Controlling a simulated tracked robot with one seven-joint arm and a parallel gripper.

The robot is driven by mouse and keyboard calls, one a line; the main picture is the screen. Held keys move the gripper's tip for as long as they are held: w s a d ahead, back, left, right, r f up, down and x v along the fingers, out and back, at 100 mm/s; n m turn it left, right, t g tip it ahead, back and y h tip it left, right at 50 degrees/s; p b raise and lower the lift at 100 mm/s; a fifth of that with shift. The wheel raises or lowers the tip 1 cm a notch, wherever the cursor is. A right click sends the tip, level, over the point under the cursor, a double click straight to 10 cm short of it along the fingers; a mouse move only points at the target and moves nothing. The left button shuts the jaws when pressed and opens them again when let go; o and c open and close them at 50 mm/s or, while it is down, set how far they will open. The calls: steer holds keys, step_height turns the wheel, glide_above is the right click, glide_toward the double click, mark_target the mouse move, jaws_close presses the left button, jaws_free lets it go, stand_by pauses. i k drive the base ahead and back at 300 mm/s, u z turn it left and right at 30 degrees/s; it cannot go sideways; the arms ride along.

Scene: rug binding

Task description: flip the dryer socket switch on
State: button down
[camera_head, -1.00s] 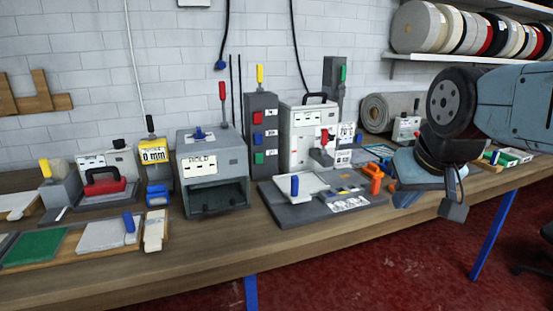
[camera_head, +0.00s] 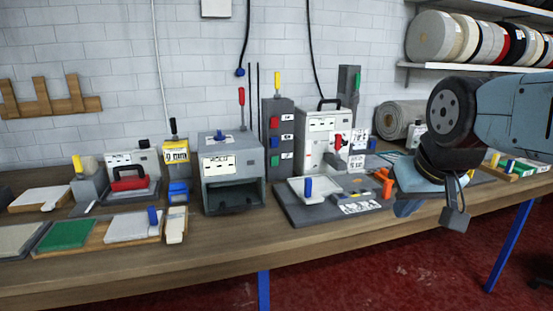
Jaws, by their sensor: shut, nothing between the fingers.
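I cannot tell for sure which thing is the dryer socket switch; the labels are too small to read. A white box with a black handle (camera_head: 318,138) stands at the back middle of the bench, with a red lever (camera_head: 338,142) at its front right. A dark column (camera_head: 279,158) beside it has red, blue and green buttons and a yellow-topped lever. A pale wall plate (camera_head: 216,7) shows at the top edge, cut off. My gripper (camera_head: 408,207) hangs at the right over the bench's front edge, shut and empty, apart from these things; my wrist partly hides it.
The wooden bench (camera_head: 215,262) is crowded: a grey box (camera_head: 231,170) with an open front, a grey plate with a blue peg (camera_head: 308,187), orange pieces (camera_head: 384,182) near my arm. A shelf of rolls (camera_head: 430,33) hangs behind my arm. The bench's front strip is clear.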

mark_target(274, 161)
steer(key=u, duration=0.05)
steer(key=i, duration=0.9)
steer(key=z, duration=0.1)
